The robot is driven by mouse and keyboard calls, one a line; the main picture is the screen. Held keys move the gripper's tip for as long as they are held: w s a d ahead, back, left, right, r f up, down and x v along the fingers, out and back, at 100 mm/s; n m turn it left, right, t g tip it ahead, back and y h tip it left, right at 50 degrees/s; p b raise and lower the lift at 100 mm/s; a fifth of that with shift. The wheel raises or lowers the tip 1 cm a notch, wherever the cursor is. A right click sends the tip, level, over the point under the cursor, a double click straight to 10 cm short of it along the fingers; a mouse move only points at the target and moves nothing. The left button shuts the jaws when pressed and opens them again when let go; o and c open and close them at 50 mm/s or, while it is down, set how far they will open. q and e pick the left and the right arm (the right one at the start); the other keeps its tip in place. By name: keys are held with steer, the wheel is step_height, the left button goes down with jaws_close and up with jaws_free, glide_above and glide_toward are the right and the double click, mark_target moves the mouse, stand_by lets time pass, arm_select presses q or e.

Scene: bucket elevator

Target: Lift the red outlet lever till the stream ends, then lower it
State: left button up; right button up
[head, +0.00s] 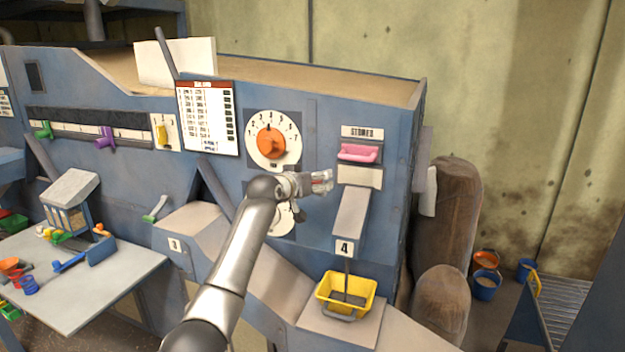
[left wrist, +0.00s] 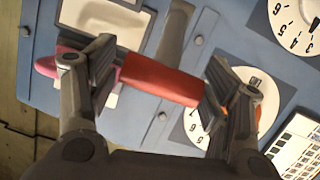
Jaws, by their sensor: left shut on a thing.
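My left gripper (head: 318,183) is at the blue machine's front, left of the grey outlet chute (head: 350,212). In the left wrist view, its fingers (left wrist: 165,85) are shut on the red outlet lever (left wrist: 160,80), one at each end of the red grip. In the head view only a bit of red shows between the fingers. A thin dark stream (head: 346,275) falls from the chute marked 4 into a yellow bucket (head: 345,308), which has dark material in it. My right gripper is not in view.
A pink handle (head: 358,152) is just above the chute. An orange dial knob (head: 271,142) is above my gripper, with a second dial (head: 283,222) partly behind my arm. A grey table (head: 85,290) with small toys stands at left. Sacks (head: 455,215) stand at right.

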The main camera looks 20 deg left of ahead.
arm_select(q)
steer(key=shift+a+r, duration=0.15)
steer(key=shift+a, duration=0.2)
steer(key=o, duration=1.3)
steer(key=shift+o, duration=0.3)
steer(key=shift+w+a+f, duration=0.1)
steer(key=shift+a+f, duration=0.05)
steer(key=shift+f, duration=0.1)
steer(key=shift+s+r, duration=0.15)
steer(key=shift+s, duration=0.45)
steer(key=v, duration=1)
steer(key=shift+s, duration=0.4)
